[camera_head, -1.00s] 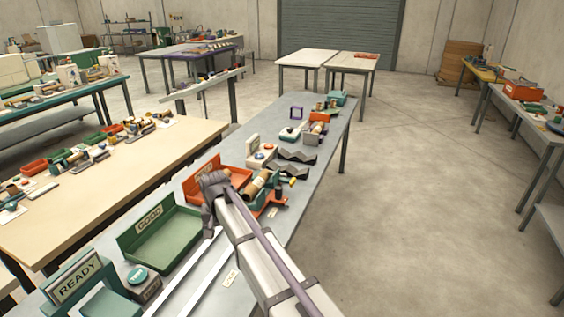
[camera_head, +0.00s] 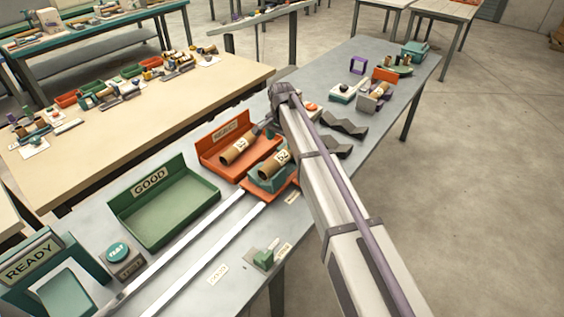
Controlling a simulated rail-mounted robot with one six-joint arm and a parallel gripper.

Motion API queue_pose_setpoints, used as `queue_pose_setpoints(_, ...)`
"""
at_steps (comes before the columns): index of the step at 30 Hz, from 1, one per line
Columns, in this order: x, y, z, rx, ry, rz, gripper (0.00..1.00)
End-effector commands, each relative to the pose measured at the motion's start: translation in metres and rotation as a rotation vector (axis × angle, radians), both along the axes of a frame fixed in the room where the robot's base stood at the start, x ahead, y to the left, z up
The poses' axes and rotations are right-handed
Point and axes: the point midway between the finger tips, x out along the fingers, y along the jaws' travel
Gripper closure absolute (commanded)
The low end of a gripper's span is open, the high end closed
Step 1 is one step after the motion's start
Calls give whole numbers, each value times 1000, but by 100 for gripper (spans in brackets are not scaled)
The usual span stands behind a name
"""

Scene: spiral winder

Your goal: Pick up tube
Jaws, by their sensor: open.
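A brown cardboard tube with a pale label (camera_head: 273,163) lies tilted in a teal cradle (camera_head: 270,182) at the middle of the grey bench. A second brown tube (camera_head: 238,151) lies in the orange REJECT tray (camera_head: 221,135) just left of it. Another labelled tube (camera_head: 380,89) lies in a fixture farther back on the right.
A green GOOD tray (camera_head: 166,208) stands empty on the left. Near it are a TEST button box (camera_head: 122,258) and a READY stand (camera_head: 32,262). Pale rails (camera_head: 213,240) run along the bench. Dark zigzag pieces (camera_head: 343,128) lie right of my arm.

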Motion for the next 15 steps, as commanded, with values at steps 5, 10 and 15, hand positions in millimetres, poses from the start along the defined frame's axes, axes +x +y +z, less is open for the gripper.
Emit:
queue_pose_setpoints(5, 0, 0, -43, 0, 0, 1, 17)
queue_pose_setpoints(10, 0, 0, -42, 0, 0, 2, 17)
queue_pose_setpoints(15, 0, 2, -74, 0, 0, 2, 17)
